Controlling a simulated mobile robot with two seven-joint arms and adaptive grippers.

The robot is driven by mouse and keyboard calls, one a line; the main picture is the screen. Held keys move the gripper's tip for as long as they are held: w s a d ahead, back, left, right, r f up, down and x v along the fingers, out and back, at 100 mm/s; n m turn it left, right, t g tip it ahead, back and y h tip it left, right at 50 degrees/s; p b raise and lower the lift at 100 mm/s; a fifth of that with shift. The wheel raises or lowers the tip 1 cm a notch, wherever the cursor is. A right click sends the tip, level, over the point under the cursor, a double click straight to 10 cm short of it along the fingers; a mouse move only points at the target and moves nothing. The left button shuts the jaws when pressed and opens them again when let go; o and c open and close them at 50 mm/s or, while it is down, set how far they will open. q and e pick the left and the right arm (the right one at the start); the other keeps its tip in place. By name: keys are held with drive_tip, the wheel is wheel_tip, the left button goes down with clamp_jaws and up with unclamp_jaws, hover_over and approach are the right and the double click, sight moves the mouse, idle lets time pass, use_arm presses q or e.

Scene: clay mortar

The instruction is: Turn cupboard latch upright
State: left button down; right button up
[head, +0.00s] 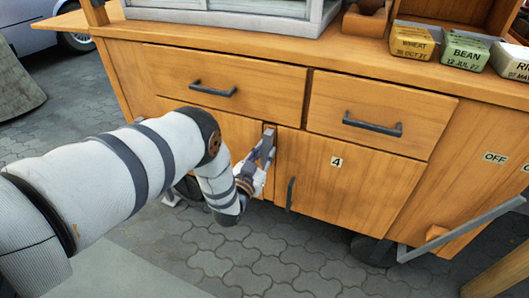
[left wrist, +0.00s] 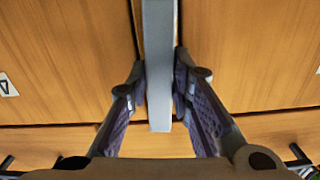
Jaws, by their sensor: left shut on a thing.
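The cupboard latch (head: 268,146) is a grey bar at the seam between the two lower cupboard doors, below the drawers. It stands close to upright in the head view, and it runs nearly straight up and down in the left wrist view (left wrist: 158,50). My left gripper (head: 259,164) is shut on the latch, with one finger on each side of the bar in the left wrist view (left wrist: 160,90). The fingers hide part of the latch in the head view. My right gripper is not in view.
The right cupboard door (head: 345,175) bears a "4" label and a dark upright handle (head: 290,193). Two drawers with dark bar handles (head: 372,124) are above. Labelled blocks (head: 412,42) stand on the counter. Paving (head: 240,260) in front is mostly clear.

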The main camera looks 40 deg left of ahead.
use_arm(q)
drive_tip(key=shift+n, duration=0.5)
drive_tip(key=c, duration=1.4)
unclamp_jaws()
drive_tip(key=shift+c, duration=0.2)
drive_tip(key=v, duration=1.2)
drive_tip(key=shift+d, duration=0.1)
